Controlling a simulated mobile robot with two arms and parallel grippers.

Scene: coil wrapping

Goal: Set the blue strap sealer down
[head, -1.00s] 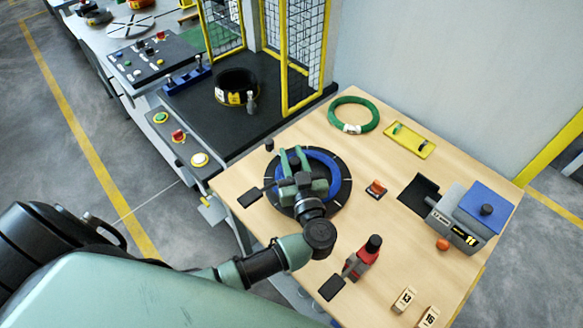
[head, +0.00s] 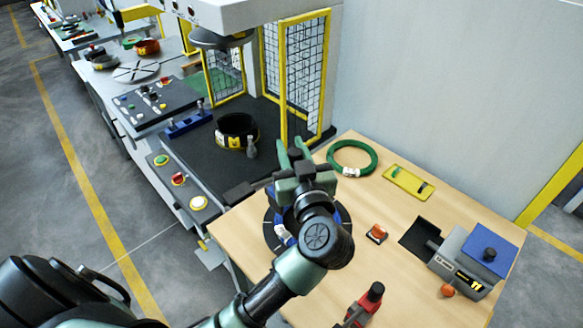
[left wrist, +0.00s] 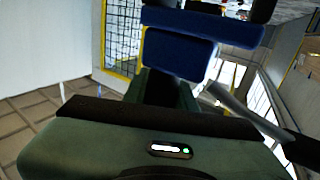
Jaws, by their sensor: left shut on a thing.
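My left gripper (head: 292,152) is shut on the blue strap sealer, held in the air at the back edge of the wooden table. The sealer's blue body (left wrist: 185,50) shows beyond my gripper in the left wrist view. In the head view my gripper and wrist mostly hide it; a dark handle (head: 240,191) sticks out to the left. Below and nearer lies a blue coil (head: 345,214) on a round black plate (head: 271,232), largely covered by my arm. My right gripper is out of view.
A green coil (head: 352,157) and a yellow tray (head: 409,184) lie at the back of the table. An orange-topped block (head: 377,233), a grey-blue machine (head: 475,262) and a red tool (head: 362,308) stand to the right. A caged station with a dark coil (head: 236,132) is behind.

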